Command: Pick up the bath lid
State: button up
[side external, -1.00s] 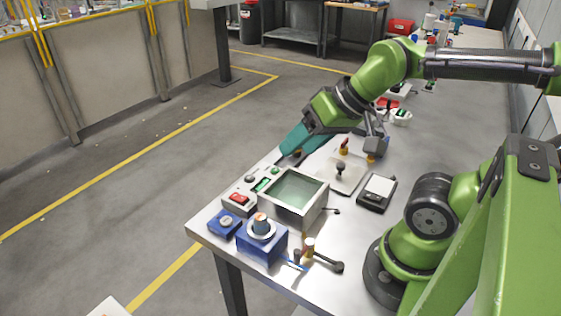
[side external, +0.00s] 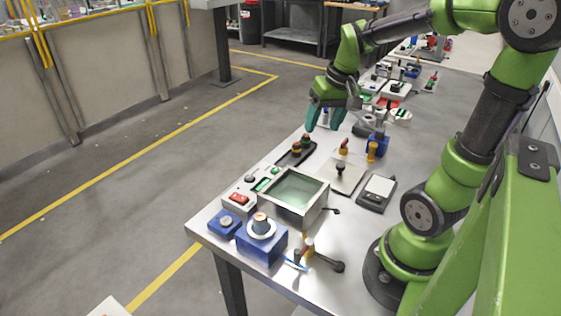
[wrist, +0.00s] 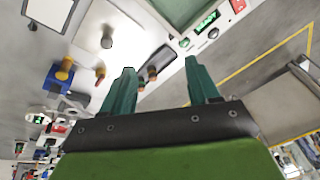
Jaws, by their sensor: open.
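The bath lid (side external: 352,179) is a flat pale grey plate with a black knob (side external: 340,168). It lies on the bench just behind and right of the bath (side external: 321,205), an open steel box with greenish liquid. In the wrist view the lid's knob (wrist: 107,41) shows at upper left and the bath (wrist: 172,22) at the top. My gripper (side external: 322,124) is open and empty, with two teal fingers pointing down. It is above the bench, beyond the lid and a little left of it. The wrist view shows the same open gripper (wrist: 160,67), apart from the lid.
A black tray with small knobs (side external: 296,154) stands below my gripper. A yellow-red handled part (side external: 344,147) and a blue block (side external: 377,145) stand close behind the lid. A black scale (side external: 376,194) is to its right. A control box (side external: 240,198) flanks the bath.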

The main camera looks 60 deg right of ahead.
aim_at(341, 164)
jog(key=s+d+f+n+g, duration=0.2)
jog(key=d+n+g, duration=0.1)
jog(key=d, duration=0.8)
jog(key=f, duration=1.6)
jog(key=shift+a+f, duration=0.3)
jog(key=shift+f, duration=0.05)
